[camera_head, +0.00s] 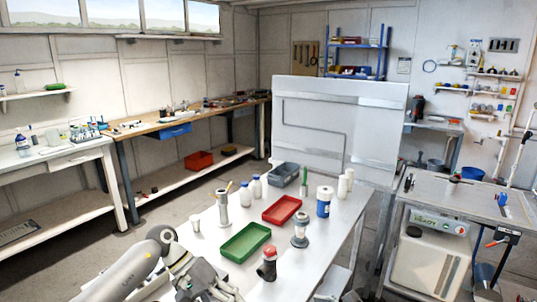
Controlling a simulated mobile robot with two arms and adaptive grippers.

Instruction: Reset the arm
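My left arm comes in from the bottom left. Its gripper (222,290) is at the bottom edge of the picture, over the near left part of the white table (210,263). The fingers are partly cut off, and I cannot tell whether they are open or shut. Nothing clearly shows between them. The green tray (245,242) lies beyond the gripper. A dark container with a red part (267,265) stands to the gripper's right. My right gripper does not show.
A red tray (282,209), grey bin (283,174), blue-and-white bottle (323,201), metal cylinder (223,208) and small white bottles (257,187) stand on the table. A white panel (340,125) rises behind it. A workbench with a machine (430,262) is at right. Floor shows at left.

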